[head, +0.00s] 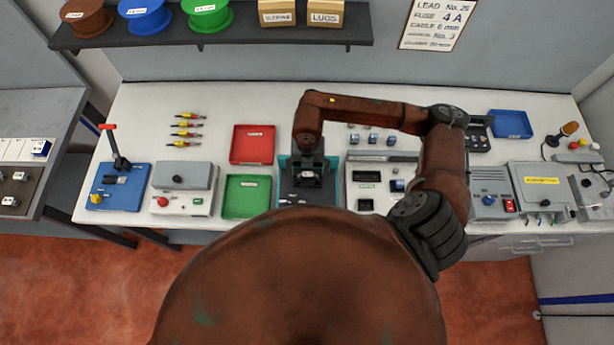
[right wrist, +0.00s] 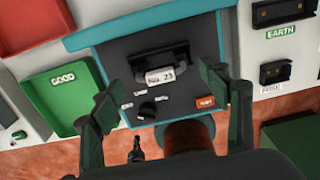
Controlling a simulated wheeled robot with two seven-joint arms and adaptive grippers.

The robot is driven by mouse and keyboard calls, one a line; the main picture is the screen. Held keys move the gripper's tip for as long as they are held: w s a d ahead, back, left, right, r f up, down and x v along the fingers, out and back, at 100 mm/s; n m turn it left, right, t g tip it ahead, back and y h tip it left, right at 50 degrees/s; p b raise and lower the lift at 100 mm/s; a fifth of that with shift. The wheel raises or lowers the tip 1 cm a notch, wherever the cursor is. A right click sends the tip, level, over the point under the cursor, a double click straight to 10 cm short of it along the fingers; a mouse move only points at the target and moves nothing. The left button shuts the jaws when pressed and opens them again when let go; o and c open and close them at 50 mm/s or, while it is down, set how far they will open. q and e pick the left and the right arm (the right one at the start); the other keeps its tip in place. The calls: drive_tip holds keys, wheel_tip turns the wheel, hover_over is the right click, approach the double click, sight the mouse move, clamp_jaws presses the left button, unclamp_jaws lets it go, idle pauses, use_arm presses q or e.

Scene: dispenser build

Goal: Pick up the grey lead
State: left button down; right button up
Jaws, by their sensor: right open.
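My right gripper (head: 308,168) is over the dark teal-edged station at the middle of the bench. In the right wrist view its two green fingers stand wide apart, and the gripper (right wrist: 165,100) is open with nothing between the fingertips. Below it is the dark station plate (right wrist: 115,62) with a teal border. A dark raised piece (right wrist: 160,56) on the plate carries a white tag (right wrist: 161,75) reading about "No. 23". I cannot make out a grey lead for certain; the arm and gripper hide much of the station in the head view. My left gripper is out of view.
A red tray (head: 252,145) and a green tray (head: 246,196), marked GOOD in the right wrist view, lie left of the station. Several yellow-and-red leads (head: 186,133) lie farther left. A grey tester (head: 184,178) stands in front of them; sockets (right wrist: 280,14) marked EARTH lie to the right.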

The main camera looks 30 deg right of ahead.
drive_tip(key=shift+w+f, duration=0.2)
drive_tip(key=shift+f, duration=0.5)
drive_tip(key=shift+s+f, duration=0.1)
drive_tip(key=shift+f, duration=0.3)
drive_tip(key=shift+s+f, duration=0.2)
drive_tip(key=shift+w, duration=0.15)
drive_tip(key=shift+c, duration=1.1)
drive_tip(key=c, duration=1.2)
